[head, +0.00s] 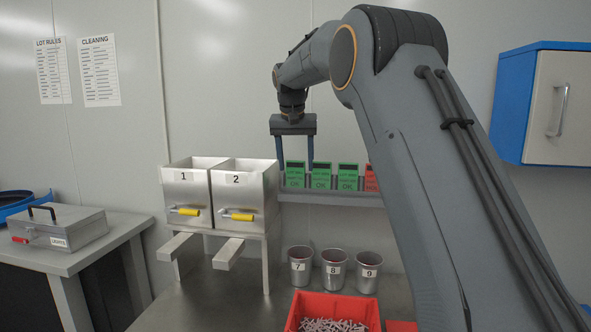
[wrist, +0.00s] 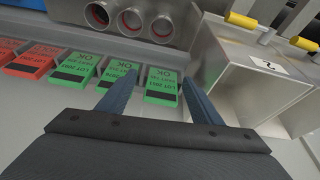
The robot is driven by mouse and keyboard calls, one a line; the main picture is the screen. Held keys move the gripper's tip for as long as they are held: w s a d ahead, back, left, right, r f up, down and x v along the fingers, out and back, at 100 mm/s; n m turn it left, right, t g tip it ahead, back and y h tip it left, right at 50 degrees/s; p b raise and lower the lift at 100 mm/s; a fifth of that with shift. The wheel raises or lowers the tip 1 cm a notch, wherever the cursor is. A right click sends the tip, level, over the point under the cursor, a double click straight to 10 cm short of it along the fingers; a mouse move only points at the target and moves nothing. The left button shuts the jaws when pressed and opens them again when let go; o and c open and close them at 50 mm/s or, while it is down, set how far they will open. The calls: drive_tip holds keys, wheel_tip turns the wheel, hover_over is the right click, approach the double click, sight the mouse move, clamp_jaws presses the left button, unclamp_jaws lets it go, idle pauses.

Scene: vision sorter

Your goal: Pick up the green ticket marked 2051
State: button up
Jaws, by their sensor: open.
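Three green tickets stand in a row on the wall shelf. The leftmost green ticket in the head view (head: 295,175) appears between my fingertips; the same ticket in the wrist view (wrist: 162,84) shows a number that looks like 2051, though the print is small. The other green tickets are the middle one (head: 321,177) and the right one (head: 347,177); they also show in the wrist view (wrist: 118,78) (wrist: 78,70). My gripper (head: 296,166) is open and empty, pointing down, its fingers on either side of the leftmost ticket. I cannot tell whether the fingers touch it.
A red ticket (head: 371,178) stands right of the green ones, partly hidden by my arm. Metal bins 1 (head: 186,196) and 2 (head: 240,198) stand close left of the shelf. Cups 7, 8 and 9 (head: 334,270) and a red crate (head: 292,322) are below.

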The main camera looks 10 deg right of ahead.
sight(295, 162)
wheel_tip(295, 162, up, 6)
drive_tip(key=w+f, duration=0.1)
drive_tip(key=w, duration=0.2)
drive_tip(key=shift+m, duration=0.4)
drive_tip(key=shift+p+x, duration=2.2)
drive_tip(key=shift+x, duration=1.25)
drive_tip(key=c, duration=0.8)
